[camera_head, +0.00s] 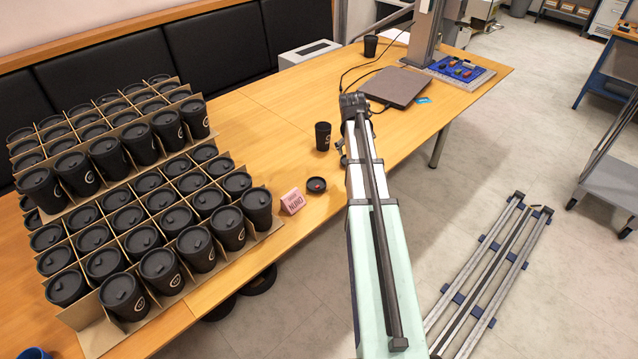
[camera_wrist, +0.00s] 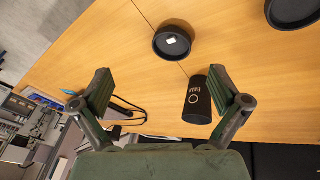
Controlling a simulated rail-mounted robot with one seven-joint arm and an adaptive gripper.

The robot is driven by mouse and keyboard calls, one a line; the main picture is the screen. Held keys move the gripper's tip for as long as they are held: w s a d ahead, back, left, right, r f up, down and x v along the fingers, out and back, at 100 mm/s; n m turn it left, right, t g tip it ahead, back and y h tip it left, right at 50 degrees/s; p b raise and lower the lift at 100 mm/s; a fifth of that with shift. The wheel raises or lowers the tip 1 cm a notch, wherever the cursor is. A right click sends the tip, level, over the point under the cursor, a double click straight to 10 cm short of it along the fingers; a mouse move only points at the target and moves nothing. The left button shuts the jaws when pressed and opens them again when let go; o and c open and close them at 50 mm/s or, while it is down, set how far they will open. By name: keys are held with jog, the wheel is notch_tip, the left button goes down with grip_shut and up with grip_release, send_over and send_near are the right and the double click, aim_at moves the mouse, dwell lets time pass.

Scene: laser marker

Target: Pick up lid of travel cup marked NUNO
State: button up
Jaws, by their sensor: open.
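A black round lid (camera_head: 316,185) lies flat on the wooden table beside a small pink sign (camera_head: 292,201) that reads NUNO. In the wrist view the lid (camera_wrist: 173,50) lies above and between my fingertips, apart from them, with a small white patch on it. A black travel cup (camera_head: 322,136) stands alone behind the lid. In the wrist view this cup (camera_wrist: 194,106) shows light markings, too small to read surely, and is partly covered by my right-hand finger. My gripper (camera_wrist: 160,75) is open and empty. My arm mostly hides it in the head view.
A cardboard-divided crate (camera_head: 180,300) full of lidded black cups stands on the left. A closed laptop (camera_head: 395,87) with cables lies farther back, near another black cup (camera_head: 370,46).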

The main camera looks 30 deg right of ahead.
jog(key=s+a+r+g+y, duration=0.1)
jog(key=a+r+y, duration=0.35)
jog(key=a, duration=0.95)
jog(key=h+p, duration=0.2)
jog(key=p, duration=0.1)
send_over(316, 185)
jog(key=shift+m+y, duration=0.25)
jog(key=shift+m, duration=0.15)
jog(key=f, duration=1)
jog(key=shift+s, duration=0.4)
jog(key=shift+w+f+p, duration=0.15)
jog(key=shift+f+p, duration=0.45)
jog(key=shift+f, duration=0.75)
jog(key=shift+w+f+p, duration=0.1)
jog(key=shift+f+p, duration=0.5)
jog(key=shift+f, duration=0.7)
jog(key=c, duration=1)
